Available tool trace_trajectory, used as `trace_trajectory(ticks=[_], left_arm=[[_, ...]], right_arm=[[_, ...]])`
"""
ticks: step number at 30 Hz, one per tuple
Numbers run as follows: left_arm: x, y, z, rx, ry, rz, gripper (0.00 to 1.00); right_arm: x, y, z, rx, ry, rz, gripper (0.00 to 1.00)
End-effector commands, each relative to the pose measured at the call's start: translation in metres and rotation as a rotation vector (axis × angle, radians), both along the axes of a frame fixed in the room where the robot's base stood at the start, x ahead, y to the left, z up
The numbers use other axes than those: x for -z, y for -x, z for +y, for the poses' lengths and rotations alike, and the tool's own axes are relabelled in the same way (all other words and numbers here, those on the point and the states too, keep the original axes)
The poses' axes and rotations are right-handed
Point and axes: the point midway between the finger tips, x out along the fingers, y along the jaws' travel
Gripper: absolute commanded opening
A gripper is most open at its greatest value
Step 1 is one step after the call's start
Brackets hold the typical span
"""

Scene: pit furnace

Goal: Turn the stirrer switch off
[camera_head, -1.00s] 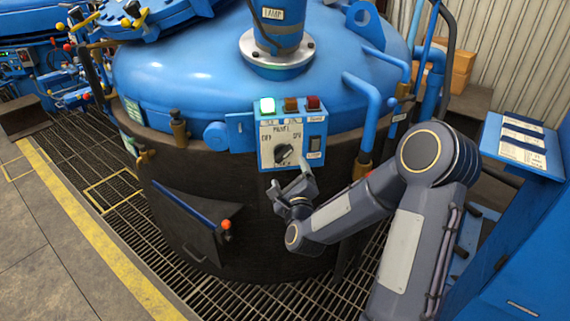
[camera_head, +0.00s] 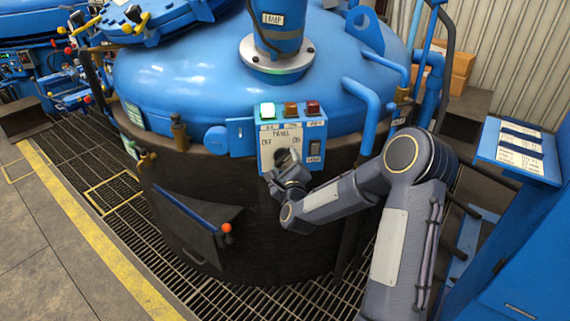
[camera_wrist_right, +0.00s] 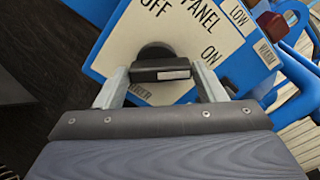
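The stirrer switch is a black rotary knob (camera_head: 283,155) on a white plate marked PANEL, OFF and ON, set in a blue control box (camera_head: 317,129) on the furnace's side. In the right wrist view the knob (camera_wrist_right: 160,68) sits between the two fingers of my right gripper (camera_wrist_right: 160,90). A partly hidden label below the knob ends in "RRER". Which mark the knob points to cannot be told clearly. My left gripper is not in view.
A black rocker switch (camera_head: 315,148) is right of the plate. Blue pipes (camera_head: 368,105) run close on the right. A red-knobbed lever (camera_head: 227,228) sticks out below left. A blue desk (camera_head: 520,150) stands right.

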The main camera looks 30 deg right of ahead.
Motion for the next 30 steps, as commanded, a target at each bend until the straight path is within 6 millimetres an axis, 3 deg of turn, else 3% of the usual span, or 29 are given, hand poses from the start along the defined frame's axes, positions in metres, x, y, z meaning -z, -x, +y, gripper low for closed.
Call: trace_trajectory(ticks=[1, 6, 17, 30], left_arm=[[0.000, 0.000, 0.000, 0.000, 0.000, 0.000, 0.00], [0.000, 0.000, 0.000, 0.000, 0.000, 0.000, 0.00], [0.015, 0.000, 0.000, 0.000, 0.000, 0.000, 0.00], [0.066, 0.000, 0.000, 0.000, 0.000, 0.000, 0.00]], right_arm=[[0.000, 0.000, 0.000, 0.000, 0.000, 0.000, 0.57], [0.000, 0.000, 0.000, 0.000, 0.000, 0.000, 0.38], [0.002, 0.000, 0.001, -0.002, 0.070, 0.025, 0.38], [0.004, -0.001, 0.003, -0.002, 0.404, 0.154, 0.38]])
